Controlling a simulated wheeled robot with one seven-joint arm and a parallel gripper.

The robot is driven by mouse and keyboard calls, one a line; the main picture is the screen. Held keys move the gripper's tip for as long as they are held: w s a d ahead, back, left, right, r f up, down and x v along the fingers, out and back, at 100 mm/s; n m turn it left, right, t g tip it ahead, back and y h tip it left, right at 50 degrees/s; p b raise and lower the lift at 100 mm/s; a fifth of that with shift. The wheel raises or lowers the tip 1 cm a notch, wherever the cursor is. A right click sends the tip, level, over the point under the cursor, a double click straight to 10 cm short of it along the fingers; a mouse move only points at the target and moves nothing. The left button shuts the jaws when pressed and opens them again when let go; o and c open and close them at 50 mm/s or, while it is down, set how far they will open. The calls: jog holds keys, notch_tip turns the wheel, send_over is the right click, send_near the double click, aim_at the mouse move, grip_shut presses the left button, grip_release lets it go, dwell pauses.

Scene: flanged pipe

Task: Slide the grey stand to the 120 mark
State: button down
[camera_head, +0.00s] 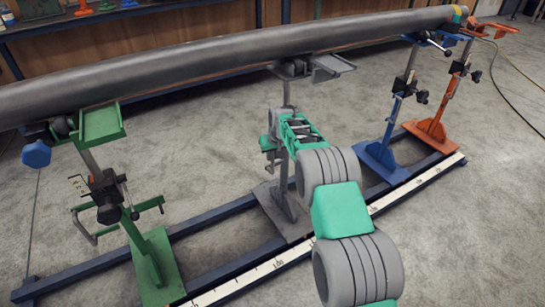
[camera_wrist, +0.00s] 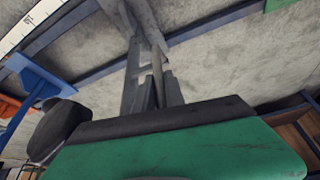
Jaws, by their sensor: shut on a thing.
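The grey stand (camera_head: 285,207) stands upright on the blue rails between the green stand and the blue stand, its post under the long pipe (camera_head: 220,60). My gripper (camera_head: 272,143) is shut on the grey stand's post, below its head. In the wrist view the post (camera_wrist: 157,65) runs between my two fingers (camera_wrist: 157,92). The white scale strip (camera_head: 385,203) lies along the near rail. My arm covers part of the strip, and the other numbers are too small to read.
The green stand (camera_head: 158,265) is at the left on the rails (camera_head: 215,221). The blue stand (camera_head: 380,160) and the orange stand (camera_head: 432,132) are close together at the right. The rails look clear between the grey and blue bases, though my arm hides part.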

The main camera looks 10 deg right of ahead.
jog(key=shift+w+d, duration=0.25)
jog(key=shift+d, duration=0.3)
jog(key=shift+w+d, duration=0.2)
jog(key=shift+d, duration=0.35)
jog(key=shift+d, duration=0.1)
jog(key=c, duration=1.5)
grip_release()
jog(key=shift+d, duration=0.1)
jog(key=shift+o, duration=0.5)
jog(key=shift+a, duration=0.2)
jog(key=p+v, duration=0.2)
jog(key=v, duration=0.5)
jog(key=shift+r, duration=0.4)
jog(key=shift+s, duration=0.15)
